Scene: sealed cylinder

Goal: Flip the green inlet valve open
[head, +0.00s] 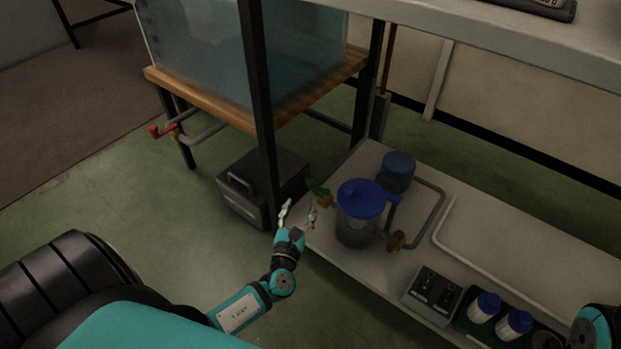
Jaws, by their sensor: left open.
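The green inlet valve (317,187) is a small green lever on a brass fitting at the left side of a clear cylinder with a blue lid (361,200). The cylinder stands upright on the low shelf. My left gripper (299,212) is open and empty, with its fingers pointing up toward the valve. Its fingertips are just below and left of the lever and look apart from it, though the exact gap is hard to tell. My right gripper is not visible; only part of my right arm shows at the lower right corner.
A blue-capped container (398,170) stands behind the cylinder, with grey pipe beside it. A control box (433,293) and blue-capped bottles (485,306) sit at the front right. A black post (259,100) rises left of the valve. A water tank (215,45) with a red-handled tap (163,130) stands at the back left.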

